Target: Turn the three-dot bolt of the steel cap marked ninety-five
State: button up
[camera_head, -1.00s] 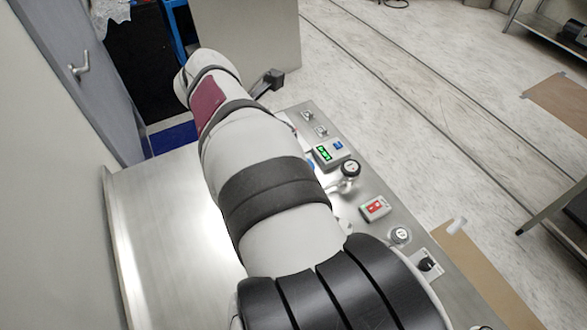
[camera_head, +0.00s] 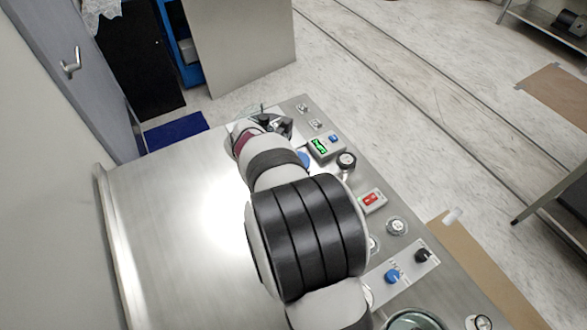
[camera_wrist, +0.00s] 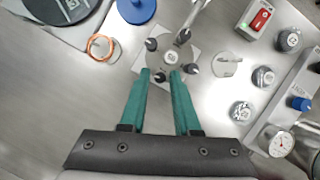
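In the wrist view, a round steel cap (camera_wrist: 172,57) sits on a square plate on the steel bench top, with several dark-headed bolts around its rim and a small white label at its middle. The label and the bolts' dots are too small to read. My gripper (camera_wrist: 160,73) has two teal fingers pointing at the cap's near edge. They are apart, and the near bolt (camera_wrist: 160,76) shows in the gap between their tips. I cannot tell whether they touch it. In the head view my arm mostly hides the cap and gripper.
A blue knob (camera_wrist: 137,8) and a copper-coloured ring (camera_wrist: 102,47) lie left of the cap. A red switch box (camera_wrist: 260,18), several knobs and a dial gauge (camera_wrist: 279,144) stand to the right. The bench's left part is bare.

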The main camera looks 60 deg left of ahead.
jog(key=shift+f, duration=0.1)
grip_shut()
dwell(0.4)
jog(key=m+h, duration=0.1)
jog(key=m, duration=0.2)
jog(key=m+h, duration=0.1)
jog(key=m, duration=0.1)
jog(key=shift+a+m+t, duration=0.2)
jog(key=shift+m+t, duration=0.1)
jog(key=shift+m, duration=0.1)
jog(key=m+h, duration=0.2)
jog(key=m, duration=0.3)
jog(key=shift+a+m, duration=0.1)
jog(key=shift+m, duration=0.2)
jog(key=shift+g, duration=0.4)
grip_release()
